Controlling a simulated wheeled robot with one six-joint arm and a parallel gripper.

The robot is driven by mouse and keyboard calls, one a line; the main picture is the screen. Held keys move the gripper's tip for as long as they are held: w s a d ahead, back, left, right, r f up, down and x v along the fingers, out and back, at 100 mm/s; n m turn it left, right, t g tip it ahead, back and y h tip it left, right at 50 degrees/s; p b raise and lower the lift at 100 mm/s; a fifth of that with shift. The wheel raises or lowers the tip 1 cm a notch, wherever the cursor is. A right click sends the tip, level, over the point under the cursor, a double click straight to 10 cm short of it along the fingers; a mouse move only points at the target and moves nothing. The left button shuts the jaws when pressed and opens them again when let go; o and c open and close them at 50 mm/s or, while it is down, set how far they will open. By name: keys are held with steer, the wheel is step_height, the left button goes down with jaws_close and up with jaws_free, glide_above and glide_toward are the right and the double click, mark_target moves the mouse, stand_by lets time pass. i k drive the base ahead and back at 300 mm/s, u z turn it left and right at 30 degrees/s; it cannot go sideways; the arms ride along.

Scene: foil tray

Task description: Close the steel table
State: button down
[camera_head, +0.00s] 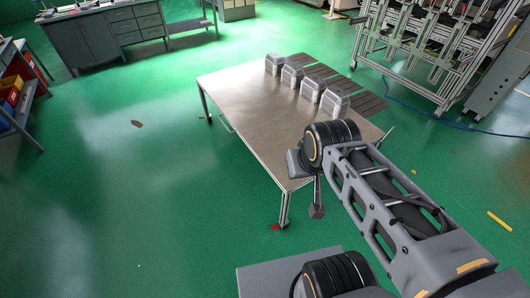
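The steel table (238,98) stands in the middle of the head view, with a flat, mostly bare brown-grey top and thin metal legs. A thin handle-like bar (226,123) shows under its left edge. Several silver box-shaped foil trays (292,75) stand in a row along its far right side. My arm reaches in from the lower right and covers the table's near right part. A small dark part hangs from the arm's end, probably my gripper (317,211), beside the table's near corner. Its fingers cannot be made out, and nothing is seen held.
Dark slats (345,84) lie along the table's far right side. A metal frame rack (440,45) stands at the upper right, with a blue cable (425,112) on the floor. A grey workbench (105,35) and shelf (18,100) are at left. The green floor left of the table is mostly clear.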

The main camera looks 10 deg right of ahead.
mark_target(271, 118)
steer(key=u, duration=0.3)
steer(key=i, duration=0.7)
steer(key=u, duration=0.75)
steer(key=i, duration=0.3)
steer(key=u, duration=0.35)
